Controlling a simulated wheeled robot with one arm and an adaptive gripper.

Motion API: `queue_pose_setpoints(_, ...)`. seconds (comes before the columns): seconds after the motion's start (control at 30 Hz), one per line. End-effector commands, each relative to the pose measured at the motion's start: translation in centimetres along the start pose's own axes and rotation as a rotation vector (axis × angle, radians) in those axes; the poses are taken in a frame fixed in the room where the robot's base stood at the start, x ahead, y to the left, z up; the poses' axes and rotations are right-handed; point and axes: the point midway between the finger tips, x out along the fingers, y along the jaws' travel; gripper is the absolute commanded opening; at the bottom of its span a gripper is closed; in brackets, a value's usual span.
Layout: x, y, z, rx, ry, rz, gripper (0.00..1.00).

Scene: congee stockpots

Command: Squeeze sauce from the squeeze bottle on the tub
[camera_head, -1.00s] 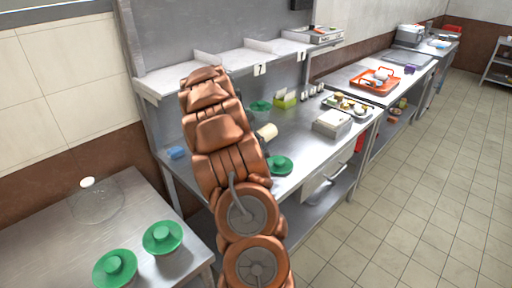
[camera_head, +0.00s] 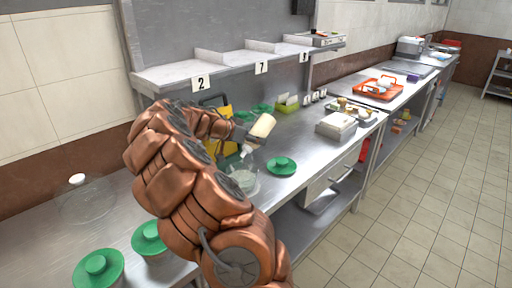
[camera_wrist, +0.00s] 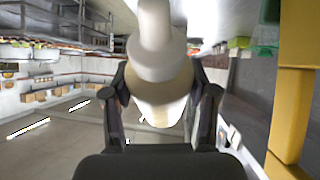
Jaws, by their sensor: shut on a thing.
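A cream squeeze bottle (camera_head: 262,127) is in my gripper (camera_head: 240,131). It is tilted, with its white nozzle (camera_head: 246,150) pointing down and to the left. In the wrist view the bottle (camera_wrist: 160,100) sits between both fingers, and my gripper (camera_wrist: 160,112) is shut on it. A clear tub (camera_head: 243,184) stands on the steel counter just below the nozzle, partly hidden by my arm. The nozzle is close over the tub; I cannot tell if any sauce is coming out.
A green lid (camera_head: 282,166) lies right of the tub. A yellow object (camera_head: 228,146) stands behind my arm; a yellow post (camera_wrist: 292,110) shows beside my gripper in the wrist view. A white box (camera_head: 334,124) stands further right. A numbered shelf (camera_head: 225,68) runs above the counter.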

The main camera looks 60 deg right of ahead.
Motion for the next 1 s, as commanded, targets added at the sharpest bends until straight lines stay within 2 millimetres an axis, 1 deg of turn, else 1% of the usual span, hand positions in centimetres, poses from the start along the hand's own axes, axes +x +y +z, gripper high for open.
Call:
queue_pose_setpoints(0.03,0.2,-0.1,0.6,0.002,0.016,0.000,0.43)
queue_pose_setpoints(1.0,-1.4,0.2,1.4,0.050,0.334,0.019,0.43)
